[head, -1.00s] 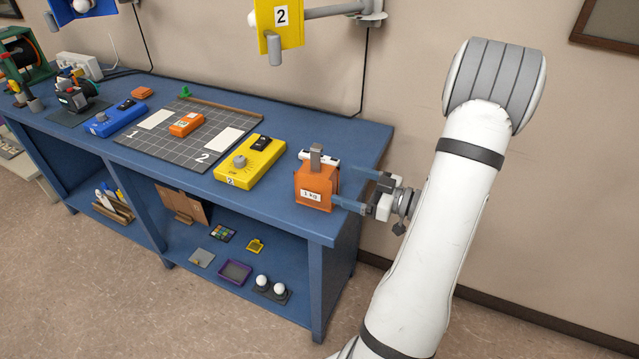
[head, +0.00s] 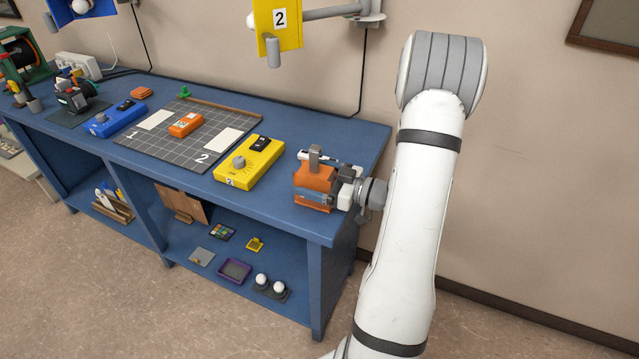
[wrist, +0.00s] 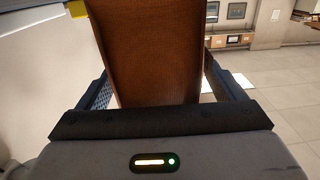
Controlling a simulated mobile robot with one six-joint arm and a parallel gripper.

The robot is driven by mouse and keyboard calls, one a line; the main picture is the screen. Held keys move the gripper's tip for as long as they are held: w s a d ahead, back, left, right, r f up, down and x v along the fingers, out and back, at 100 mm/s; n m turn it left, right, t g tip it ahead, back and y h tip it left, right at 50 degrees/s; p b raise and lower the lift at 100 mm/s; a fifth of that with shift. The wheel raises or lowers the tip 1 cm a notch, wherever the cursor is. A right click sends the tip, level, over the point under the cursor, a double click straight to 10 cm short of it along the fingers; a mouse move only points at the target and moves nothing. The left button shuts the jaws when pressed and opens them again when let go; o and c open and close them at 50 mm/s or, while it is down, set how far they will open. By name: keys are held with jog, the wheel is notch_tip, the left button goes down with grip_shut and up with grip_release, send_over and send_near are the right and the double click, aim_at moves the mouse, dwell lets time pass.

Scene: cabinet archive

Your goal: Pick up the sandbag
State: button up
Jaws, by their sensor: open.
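The orange sandbag (head: 316,176) stands upright near the right end of the blue bench, with a grey tab on top. My gripper (head: 316,196) has come in from the right, and its fingers reach along the bag's sides. The near finger covers the label on the bag's front. In the wrist view the sandbag (wrist: 155,50) fills the middle, between the two dark blue fingers of my gripper (wrist: 158,88). The fingers are open, with a visible gap at the right finger. The left finger looks close to the bag; I cannot tell if it touches.
A yellow control box (head: 250,161) lies left of the sandbag. Beyond it are a grey gridded mat (head: 180,150) and a blue control box (head: 115,119). A yellow lamp (head: 278,30) marked 2 hangs above the bench (head: 353,150). The bench's right corner is clear.

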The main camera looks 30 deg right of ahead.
aim_at(315, 147)
jog(key=shift+c, duration=0.3)
jog(key=c, duration=1.8)
jog(key=shift+r, duration=0.15)
notch_tip(315, 147, up, 10)
jog(key=shift+f, duration=0.1)
jog(key=o, duration=1.2)
grip_shut()
